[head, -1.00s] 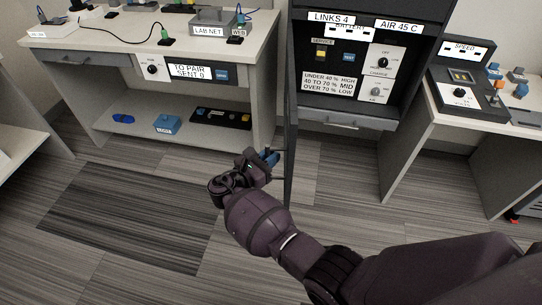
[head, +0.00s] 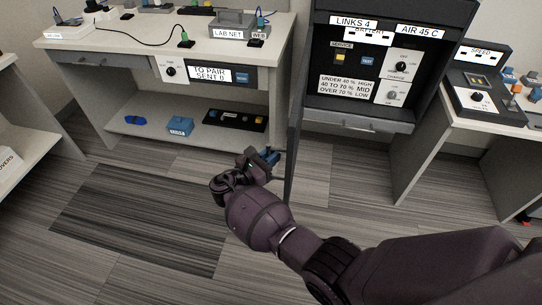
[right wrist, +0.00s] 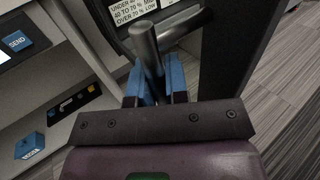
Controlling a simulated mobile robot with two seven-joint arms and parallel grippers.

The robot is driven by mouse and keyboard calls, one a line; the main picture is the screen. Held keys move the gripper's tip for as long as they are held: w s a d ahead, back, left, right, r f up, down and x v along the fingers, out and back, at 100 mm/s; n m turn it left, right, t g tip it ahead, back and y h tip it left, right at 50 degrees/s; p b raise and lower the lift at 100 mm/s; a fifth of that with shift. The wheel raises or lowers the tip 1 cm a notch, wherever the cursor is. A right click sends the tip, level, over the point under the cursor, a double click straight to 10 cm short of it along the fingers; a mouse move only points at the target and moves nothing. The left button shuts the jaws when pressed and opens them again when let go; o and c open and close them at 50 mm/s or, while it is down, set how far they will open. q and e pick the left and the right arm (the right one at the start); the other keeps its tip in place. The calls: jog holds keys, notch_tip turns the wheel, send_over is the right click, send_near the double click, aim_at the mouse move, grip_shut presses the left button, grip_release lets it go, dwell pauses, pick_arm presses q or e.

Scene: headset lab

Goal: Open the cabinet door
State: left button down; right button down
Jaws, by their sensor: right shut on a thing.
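The dark cabinet (head: 366,121) stands right of centre in the head view, its front panel of labels, switches and knobs exposed. Its door (head: 293,160) stands swung out from the left side, seen nearly edge-on; in the right wrist view the door (right wrist: 237,55) is a dark slab on the right. My right gripper (head: 269,158) is on the door's left side. In the right wrist view its blue fingers (right wrist: 155,84) are shut around the grey metal bar handle (right wrist: 147,48). My left gripper is not in view.
A workbench (head: 270,50) with a lower shelf (head: 150,132) stands left of the door. A side table (head: 440,112) with a speed console (head: 478,98) stands right of the cabinet. A white shelf unit (head: 28,135) is at the far left. The striped floor between is clear.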

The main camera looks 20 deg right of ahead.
jog(key=shift+s+a+f, duration=0.25)
jog(key=shift+s+f, duration=0.05)
jog(key=shift+f, duration=0.1)
jog(key=c, duration=1.6)
grip_release()
jog(key=o, duration=0.5)
jog(key=shift+a+r, duration=0.1)
jog(key=shift+r, duration=0.15)
jog(key=shift+w, duration=0.15)
jog(key=shift+r, duration=0.1)
